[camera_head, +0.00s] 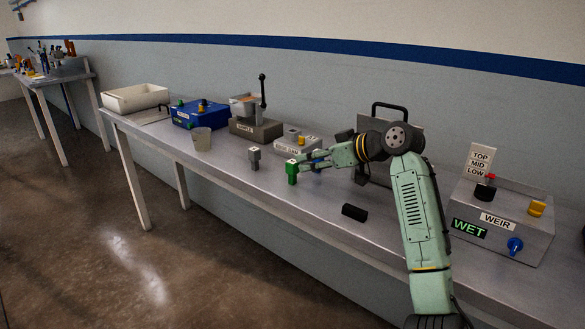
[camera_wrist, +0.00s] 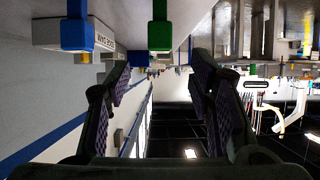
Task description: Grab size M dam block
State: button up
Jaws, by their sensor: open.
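A green block (camera_head: 292,174) with a narrower, pale-marked top stands on the bench, just left of my gripper (camera_head: 308,161). It also shows in the wrist view (camera_wrist: 160,33), upper middle, ahead of the gap between my open, empty fingers (camera_wrist: 163,82). A blue block (camera_head: 319,155) is partly hidden behind my fingers; it shows at upper left in the wrist view (camera_wrist: 77,30). A grey block (camera_head: 254,158) of similar shape stands left of the green one. I cannot read size letters on these blocks.
A black cylinder (camera_head: 354,212) lies on the bench front. A small labelled box (camera_head: 297,144) stands behind the blocks. The WEIR box (camera_head: 502,225) is at right.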

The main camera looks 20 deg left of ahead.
aim_at(294, 162)
jog(key=p+x, duration=0.2)
jog(key=x, duration=0.6)
jog(key=shift+f+p, duration=0.1)
jog(key=shift+p, duration=0.2)
jog(key=c, duration=1.1)
grip_shut()
